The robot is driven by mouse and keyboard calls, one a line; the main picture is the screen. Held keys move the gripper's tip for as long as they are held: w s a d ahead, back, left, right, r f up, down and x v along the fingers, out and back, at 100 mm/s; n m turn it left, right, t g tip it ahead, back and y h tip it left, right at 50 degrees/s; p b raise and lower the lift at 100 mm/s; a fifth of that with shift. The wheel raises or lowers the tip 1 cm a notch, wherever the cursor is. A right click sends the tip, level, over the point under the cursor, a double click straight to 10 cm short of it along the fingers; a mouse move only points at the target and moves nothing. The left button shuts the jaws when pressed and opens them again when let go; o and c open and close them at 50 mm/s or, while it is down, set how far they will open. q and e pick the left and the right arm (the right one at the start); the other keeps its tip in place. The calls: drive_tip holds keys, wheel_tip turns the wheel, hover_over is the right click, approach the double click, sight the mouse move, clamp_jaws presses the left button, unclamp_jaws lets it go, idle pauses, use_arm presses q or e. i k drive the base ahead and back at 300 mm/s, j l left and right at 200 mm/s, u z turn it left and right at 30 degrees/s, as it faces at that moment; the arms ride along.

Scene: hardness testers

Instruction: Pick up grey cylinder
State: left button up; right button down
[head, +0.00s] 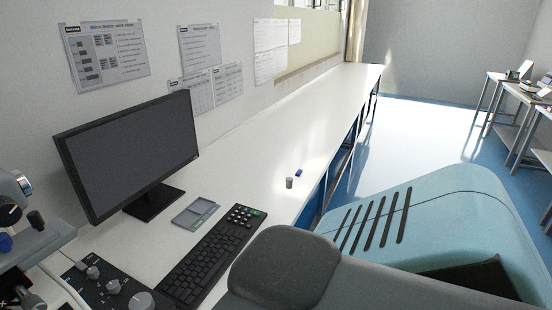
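The small grey cylinder (289,183) stands upright on the long white bench, close to its right edge. A small blue object (299,173) lies just behind it, slightly to the right. Neither of my grippers shows in the head view, so I cannot see where they are relative to the cylinder.
The white bench (305,125) is clear beyond the cylinder. Nearer are a keyboard (210,262), a grey tray (181,219), a monitor (130,153) and a knobbed control panel (105,287). A large light-blue slotted shape with a dark grey part, possibly mine, covers the lower right.

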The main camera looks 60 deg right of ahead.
sight(289, 181)
drive_tip(key=k, duration=0.65)
drive_tip(key=z, duration=1.85)
drive_tip(key=i+j, duration=0.15)
drive_tip(key=i, duration=0.45)
drive_tip(key=i+l+u, duration=0.2)
drive_tip(key=i+l, duration=0.2)
drive_tip(key=l, duration=0.15)
drive_tip(key=i+l+u, duration=0.15)
drive_tip(key=l, duration=0.15)
drive_tip(key=i+l+u, duration=0.1)
drive_tip(key=l, duration=0.25)
drive_tip(key=i+l+u, duration=0.1)
drive_tip(key=i+l, duration=0.15)
drive_tip(key=i+l+u, duration=0.1)
drive_tip(key=l, duration=0.3)
drive_tip(key=i+l+u, duration=0.15)
drive_tip(key=l, duration=0.25)
